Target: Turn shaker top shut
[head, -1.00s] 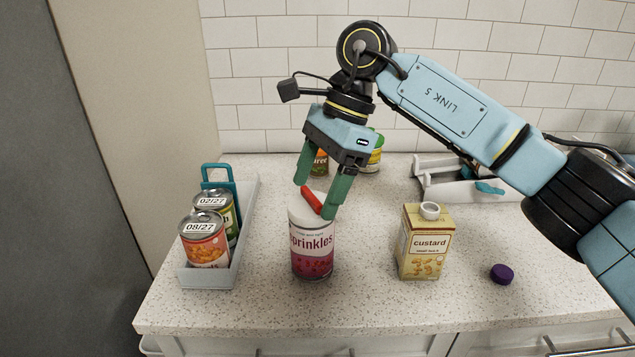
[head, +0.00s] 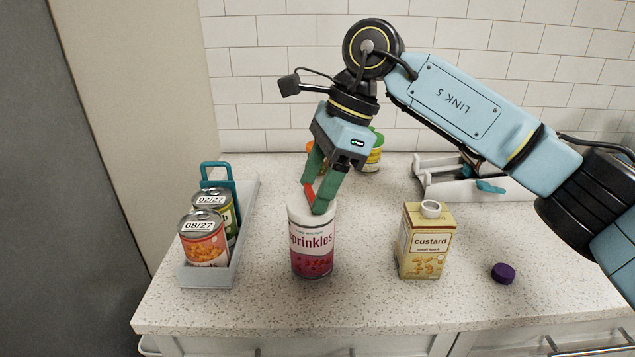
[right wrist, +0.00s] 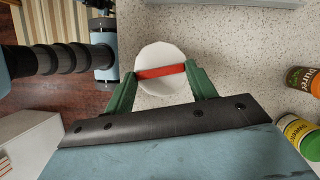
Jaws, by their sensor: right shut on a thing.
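The sprinkles shaker (head: 312,248) stands upright on the counter, left of the middle in the head view. Its white top (head: 298,212) carries a raised red bar (head: 309,192). In the right wrist view the red bar (right wrist: 160,71) lies nearly level across the round white top (right wrist: 160,54). My right gripper (head: 316,199) points down at the top from above, its green fingers shut on the bar, one at each end in the right wrist view. The fingers hide part of the bar in the head view. My left gripper is not in view.
A custard carton (head: 426,242) stands right of the shaker, with a purple cap (head: 503,273) lying beyond it. A grey tray (head: 211,279) with two dated cans is at the left. Jars, including a green-lidded one (head: 372,158), stand behind. The counter in front is clear.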

